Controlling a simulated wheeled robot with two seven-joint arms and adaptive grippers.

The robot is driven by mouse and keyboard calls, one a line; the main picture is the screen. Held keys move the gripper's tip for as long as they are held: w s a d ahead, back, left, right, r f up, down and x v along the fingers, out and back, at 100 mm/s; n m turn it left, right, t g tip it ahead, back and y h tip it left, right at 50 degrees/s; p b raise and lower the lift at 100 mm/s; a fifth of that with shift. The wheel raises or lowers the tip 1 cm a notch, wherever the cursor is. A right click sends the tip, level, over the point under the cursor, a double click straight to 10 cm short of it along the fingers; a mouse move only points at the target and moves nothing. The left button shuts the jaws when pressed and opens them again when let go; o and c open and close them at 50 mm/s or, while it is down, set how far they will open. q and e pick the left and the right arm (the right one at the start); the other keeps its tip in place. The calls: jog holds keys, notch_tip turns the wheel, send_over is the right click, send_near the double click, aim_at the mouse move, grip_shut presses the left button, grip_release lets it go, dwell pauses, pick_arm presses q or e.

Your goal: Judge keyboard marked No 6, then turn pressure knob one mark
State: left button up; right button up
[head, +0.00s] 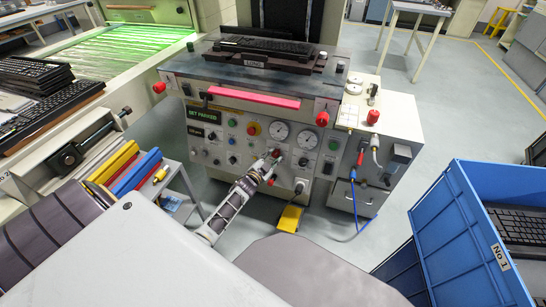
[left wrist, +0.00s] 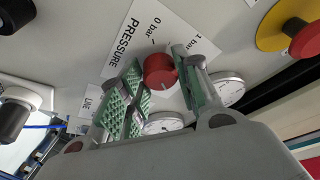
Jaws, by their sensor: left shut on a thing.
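The red pressure knob (left wrist: 160,72) sits on the machine's front panel beside a plate marked PRESSURE, 0 bar and 1 bar. My left gripper (head: 270,165) reaches the panel below the two dials; in the left wrist view the gripper (left wrist: 163,85) has its green-padded fingers on either side of the knob, shut on it. A white line shows on the knob. A dark keyboard (head: 266,45) lies on the machine's top bed; I cannot read a No 6 on it. My right gripper is not in view.
A blue crate (head: 450,215) marked No 1 stands at the right with a keyboard in it. Stacked keyboards (head: 32,75) are at the left. A yellow pedal (head: 290,218) is on the floor below the panel. A red-yellow button (left wrist: 300,35) is near the gripper.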

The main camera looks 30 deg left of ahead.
pick_arm(q)
jog(key=o, duration=1)
jog(key=shift+o, duration=0.2)
jog(key=s, duration=1.2)
jog(key=shift+d+r, duration=0.25)
jog(key=shift+r, duration=0.15)
